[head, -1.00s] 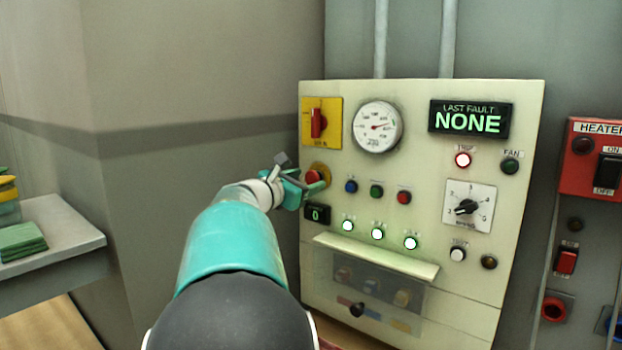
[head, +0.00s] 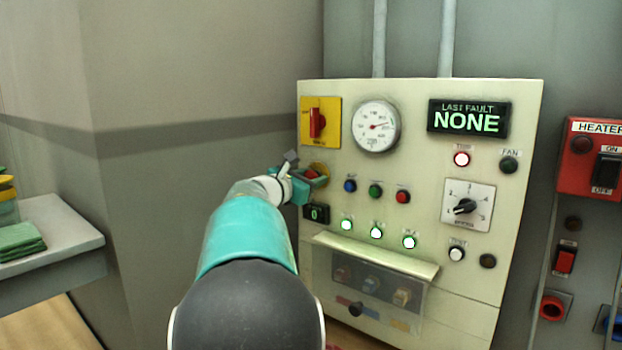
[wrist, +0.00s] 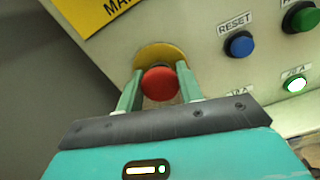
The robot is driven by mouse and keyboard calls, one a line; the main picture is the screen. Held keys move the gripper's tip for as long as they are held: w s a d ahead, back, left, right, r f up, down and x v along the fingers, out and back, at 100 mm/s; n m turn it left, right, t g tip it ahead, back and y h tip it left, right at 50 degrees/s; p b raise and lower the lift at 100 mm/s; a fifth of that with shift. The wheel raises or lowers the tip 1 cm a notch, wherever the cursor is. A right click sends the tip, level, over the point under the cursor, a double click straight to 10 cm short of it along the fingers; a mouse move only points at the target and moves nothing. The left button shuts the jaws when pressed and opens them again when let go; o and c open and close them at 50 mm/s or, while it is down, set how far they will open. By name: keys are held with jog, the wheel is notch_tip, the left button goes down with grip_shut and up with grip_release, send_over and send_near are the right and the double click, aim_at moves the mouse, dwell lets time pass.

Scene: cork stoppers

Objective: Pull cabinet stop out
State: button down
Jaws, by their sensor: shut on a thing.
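The cabinet stop is a red mushroom button (wrist: 160,84) on a yellow round plate (wrist: 161,54), on the left side of the cream cabinet (head: 470,280). My gripper (wrist: 160,90) is shut on the red button, with one teal finger on each side of it in the wrist view. In the head view my gripper (head: 305,184) covers much of the button, and only part of the yellow plate shows above it. I cannot tell how far the button stands out from the panel.
A red rotary switch (head: 317,123) on a yellow plate sits just above. A blue reset button (wrist: 239,44) and a green button (wrist: 301,18) are to the right. A small display (head: 316,213) is below. A clear-fronted shelf (head: 375,257) juts out lower down.

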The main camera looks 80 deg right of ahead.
jog(key=shift+w+a, duration=0.3)
jog(key=shift+a, duration=0.25)
jog(key=c, duration=0.9)
grip_release()
jog(key=shift+a, duration=0.3)
jog(key=v, duration=1.3)
jog(key=shift+w+a, duration=0.15)
